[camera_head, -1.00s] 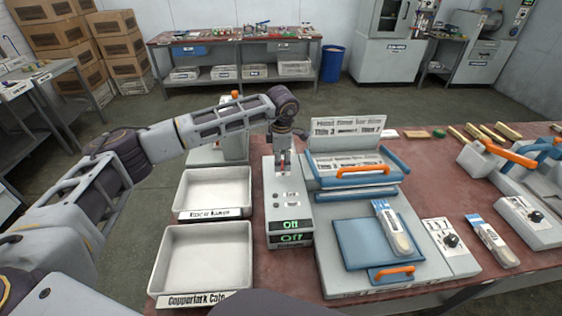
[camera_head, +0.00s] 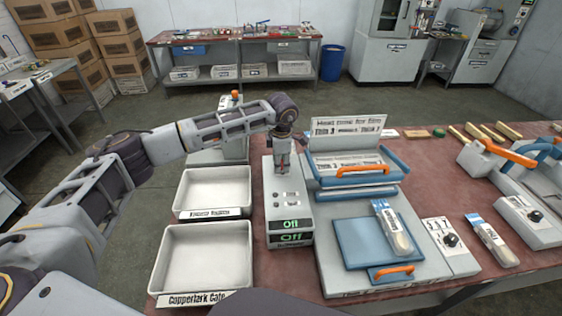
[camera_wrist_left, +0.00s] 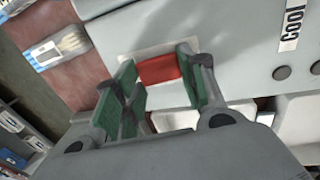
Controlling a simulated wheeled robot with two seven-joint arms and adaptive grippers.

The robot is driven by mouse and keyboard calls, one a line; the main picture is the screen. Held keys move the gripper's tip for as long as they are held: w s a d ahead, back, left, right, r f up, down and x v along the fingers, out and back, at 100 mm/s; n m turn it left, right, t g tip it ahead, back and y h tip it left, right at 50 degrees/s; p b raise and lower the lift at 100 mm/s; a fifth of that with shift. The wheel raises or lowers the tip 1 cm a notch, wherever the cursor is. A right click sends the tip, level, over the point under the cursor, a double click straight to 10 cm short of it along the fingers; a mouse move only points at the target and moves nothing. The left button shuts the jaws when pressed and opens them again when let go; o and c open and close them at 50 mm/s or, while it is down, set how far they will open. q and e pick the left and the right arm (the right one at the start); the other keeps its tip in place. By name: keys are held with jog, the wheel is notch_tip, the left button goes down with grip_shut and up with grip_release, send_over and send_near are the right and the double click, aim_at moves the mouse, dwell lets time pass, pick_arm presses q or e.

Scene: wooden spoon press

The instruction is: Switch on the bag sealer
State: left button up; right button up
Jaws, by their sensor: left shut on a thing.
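My right gripper is out of view.
Two white trays (camera_head: 181,212) stand left of the box. A dial box (camera_head: 448,240) and a second bag (camera_head: 493,243) lie further right.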

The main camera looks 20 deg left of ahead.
pick_arm(q)
jog(key=shift+w+g, duration=0.1)
jog(key=shift+g, duration=0.2)
jog(key=shift+a+g+h, duration=0.1)
jog(key=shift+g+h, duration=0.2)
dwell(0.3)
jog(key=o, duration=1)
notch_tip(320, 180, up, 12)
dwell(0.3)
